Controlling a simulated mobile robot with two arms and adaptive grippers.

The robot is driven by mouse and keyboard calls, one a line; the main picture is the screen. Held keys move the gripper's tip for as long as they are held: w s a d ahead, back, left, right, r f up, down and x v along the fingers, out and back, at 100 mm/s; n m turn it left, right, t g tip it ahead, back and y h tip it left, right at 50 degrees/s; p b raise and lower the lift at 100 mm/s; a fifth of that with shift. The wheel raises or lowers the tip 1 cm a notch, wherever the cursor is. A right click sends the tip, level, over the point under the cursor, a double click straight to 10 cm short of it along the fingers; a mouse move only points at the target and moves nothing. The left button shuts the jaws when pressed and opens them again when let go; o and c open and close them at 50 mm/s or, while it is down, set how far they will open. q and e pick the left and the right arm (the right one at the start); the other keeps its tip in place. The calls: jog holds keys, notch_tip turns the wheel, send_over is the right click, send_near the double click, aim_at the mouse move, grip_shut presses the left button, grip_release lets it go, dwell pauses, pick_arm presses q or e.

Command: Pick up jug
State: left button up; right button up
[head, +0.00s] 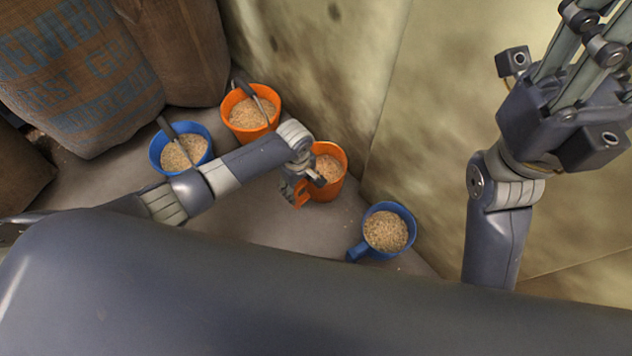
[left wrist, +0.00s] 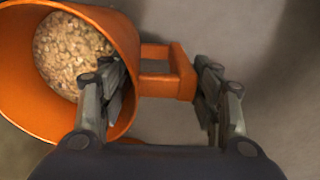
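An orange jug (head: 328,172) filled with pale grain stands on the floor near the wall in the head view, its handle toward my left gripper (head: 299,190). In the left wrist view the jug (left wrist: 122,40) is at the left, and its squared handle (left wrist: 183,75) lies between the spread fingers of my left gripper (left wrist: 163,80). The left finger overlaps the jug's side; the right finger is just outside the handle. A blue jug (head: 388,230) with grain stands to the right. My right gripper (head: 585,70) is raised at the upper right, its fingertips cut off by the frame.
A blue bucket (head: 155,152) and an orange bucket (head: 229,128), both holding grain and scoops, stand behind my left arm. Burlap sacks (head: 75,75) fill the upper left. A stained wall (head: 345,75) rises close behind the jugs. Bare floor (head: 265,222) lies in front.

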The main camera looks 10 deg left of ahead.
pick_arm(q)
jog(key=shift+s+f, duration=0.1)
jog(key=c, duration=0.9)
grip_shut()
jog(key=shift+r, duration=0.2)
